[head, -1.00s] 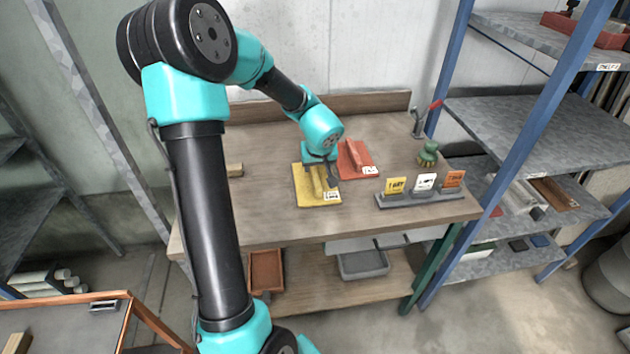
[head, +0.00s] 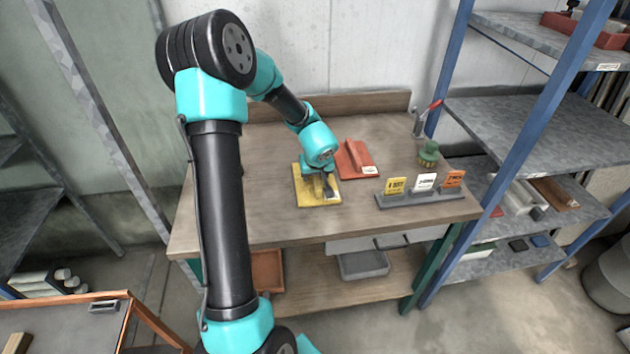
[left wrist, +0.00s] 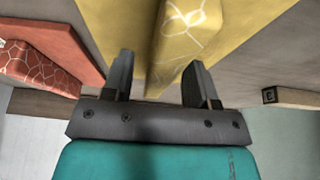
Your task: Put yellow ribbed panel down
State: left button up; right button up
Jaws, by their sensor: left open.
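The yellow ribbed panel (head: 305,195) lies flat on the wooden workbench (head: 265,215). It also fills the upper middle of the left wrist view (left wrist: 120,25), with its raised rib (left wrist: 185,40) pointing between my fingers. My left gripper (head: 326,190) is over the panel in the head view and hides part of the rib. In the left wrist view my left gripper (left wrist: 158,80) has its two fingers apart, one on each side of the rib's end. My right gripper is not in view.
A red ribbed panel (head: 355,161) lies just right of the yellow one. A rack of tag cards (head: 425,198) and a green object (head: 428,153) stand farther right. Blue-posted shelves (head: 540,125) border the bench. The bench's left part is clear.

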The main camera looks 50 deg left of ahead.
pick_arm(q)
jog(key=shift+f, duration=0.15)
dwell(0.3)
grip_shut()
dwell(0.5)
